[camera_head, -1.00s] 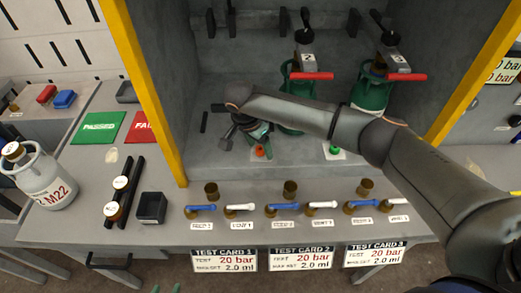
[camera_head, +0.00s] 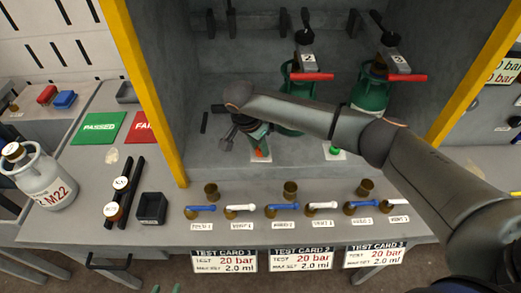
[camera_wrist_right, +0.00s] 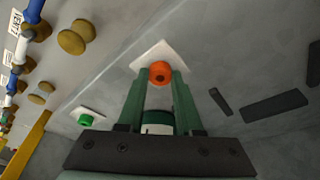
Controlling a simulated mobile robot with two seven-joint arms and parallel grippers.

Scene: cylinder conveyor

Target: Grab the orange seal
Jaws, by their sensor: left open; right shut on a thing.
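The orange seal (camera_wrist_right: 160,72) is a small ring with a dark hole, at a white square on the grey cabinet floor. It shows partly behind the fingers in the head view (camera_head: 261,153). My right gripper (camera_wrist_right: 160,78) has its green fingers on both sides of the seal, shut on it. In the head view my right gripper (camera_head: 260,145) points down at the white square, and the wrist hides some of it. My left gripper (camera_head: 166,289) shows only its green fingertips, apart and empty, at the bottom edge.
A green seal (camera_head: 334,150) lies on another white square to the right. Green cylinders (camera_head: 370,92) with red handles stand behind. A row of valves (camera_head: 282,208) with blue and white levers lines the front. A yellow post (camera_head: 150,95) bounds the left.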

